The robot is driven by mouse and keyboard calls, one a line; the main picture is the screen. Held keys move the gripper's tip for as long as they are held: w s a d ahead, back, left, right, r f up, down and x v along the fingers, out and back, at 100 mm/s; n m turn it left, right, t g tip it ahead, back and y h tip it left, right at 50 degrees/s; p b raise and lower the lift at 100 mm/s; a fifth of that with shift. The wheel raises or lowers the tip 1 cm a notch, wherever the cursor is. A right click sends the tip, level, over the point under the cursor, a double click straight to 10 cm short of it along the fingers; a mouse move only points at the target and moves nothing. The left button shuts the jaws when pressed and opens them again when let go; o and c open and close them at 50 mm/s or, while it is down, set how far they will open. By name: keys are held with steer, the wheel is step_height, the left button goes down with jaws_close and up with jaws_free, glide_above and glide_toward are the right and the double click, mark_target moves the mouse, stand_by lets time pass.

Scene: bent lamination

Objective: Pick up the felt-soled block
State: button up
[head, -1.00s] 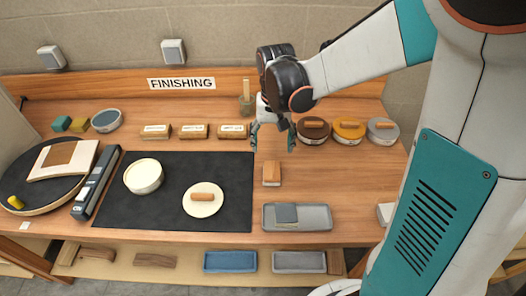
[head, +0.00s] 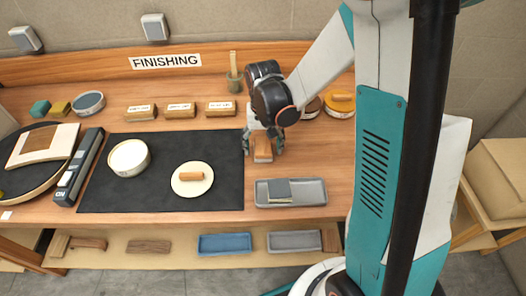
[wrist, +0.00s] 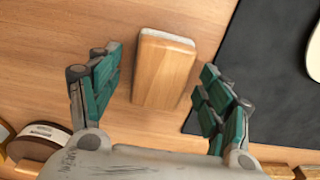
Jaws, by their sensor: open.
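The felt-soled block (head: 263,148) is a small light-wood block on the bench, just right of the black mat. In the wrist view the block (wrist: 163,72) shows a pale layer along its far end. My gripper (head: 263,146) is at the block in the head view, its fingers on either side of it. In the wrist view my gripper (wrist: 160,75) is open, with teal fingers spread left and right of the block and visible gaps on both sides. How high the fingertips are above the bench is hard to tell.
The black mat (head: 120,185) lies to the left. A grey tray (head: 310,198) with a grey square pad stands in front of the block. Round lidded containers (head: 341,110) stand behind right, and labelled wooden blocks (head: 180,111) at the back.

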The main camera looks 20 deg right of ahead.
mark_target(263, 145)
steer(key=shift+f, duration=0.5)
steer(key=shift+r, duration=0.1)
steer(key=c, duration=1.2)
steer(key=shift+c, duration=0.2)
steer(key=shift+r, duration=0.1)
step_height(263, 145, up, 20)
steer(key=p, duration=0.5)
steer(key=shift+p, duration=0.35)
